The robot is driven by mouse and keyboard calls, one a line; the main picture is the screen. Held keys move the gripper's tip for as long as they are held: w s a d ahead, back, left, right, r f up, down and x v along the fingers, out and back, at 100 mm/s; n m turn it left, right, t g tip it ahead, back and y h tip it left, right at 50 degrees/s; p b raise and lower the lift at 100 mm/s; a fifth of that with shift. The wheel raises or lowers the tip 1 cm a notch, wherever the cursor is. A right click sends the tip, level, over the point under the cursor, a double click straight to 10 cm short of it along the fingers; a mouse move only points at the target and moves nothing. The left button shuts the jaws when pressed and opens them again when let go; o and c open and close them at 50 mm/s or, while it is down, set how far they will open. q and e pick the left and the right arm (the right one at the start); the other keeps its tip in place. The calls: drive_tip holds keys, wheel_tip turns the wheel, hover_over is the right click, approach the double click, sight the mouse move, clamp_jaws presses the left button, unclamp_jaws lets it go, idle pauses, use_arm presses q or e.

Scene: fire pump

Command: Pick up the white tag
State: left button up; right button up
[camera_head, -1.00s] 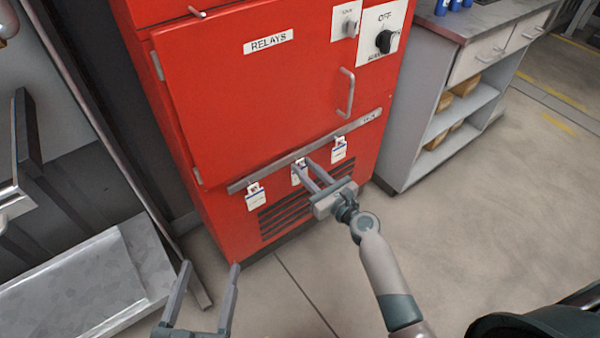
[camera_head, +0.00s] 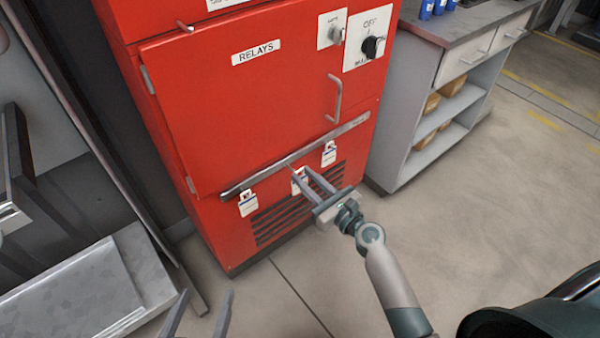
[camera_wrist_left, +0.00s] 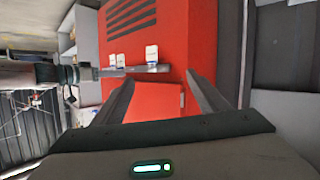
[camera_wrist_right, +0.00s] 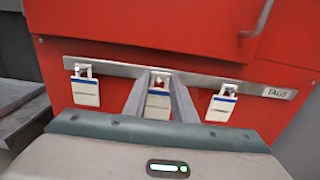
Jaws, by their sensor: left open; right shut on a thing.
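Three white tags with a blue band are at a metal rail (camera_head: 250,180) low on the red cabinet (camera_head: 235,100). The left tag (camera_head: 248,206) and the right tag (camera_head: 329,153) hang from it. My right gripper (camera_head: 301,171) is shut on the middle tag (camera_wrist_right: 158,100), which sits between its fingers in the right wrist view. Whether that tag still touches the rail I cannot tell. My left gripper (camera_head: 207,293) is open and empty, low in the head view and apart from the tags.
Black vent slots (camera_head: 290,215) lie below the tags. The cabinet has a door handle (camera_head: 335,100) and a dark knob (camera_head: 373,46). A grey shelf unit (camera_head: 405,120) stands at right, and a metal bench (camera_head: 70,295) at left. The floor at right is clear.

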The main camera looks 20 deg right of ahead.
use_arm(q)
drive_tip(key=s+a+f+g+y+p, duration=0.4)
drive_tip(key=s+a+f+g+p, duration=0.3)
drive_tip(key=s+a+g+p, duration=0.1)
drive_tip(key=shift+s+a+f+n+g+y, duration=0.35)
drive_tip(key=shift+s+a+g, duration=0.4)
drive_tip(key=shift+a, duration=0.6)
use_arm(e)
wheel_tip(320, 180, up, 13)
use_arm(q)
drive_tip(key=shift+s+f, duration=0.1)
use_arm(e)
drive_tip(key=shift+r, duration=0.1)
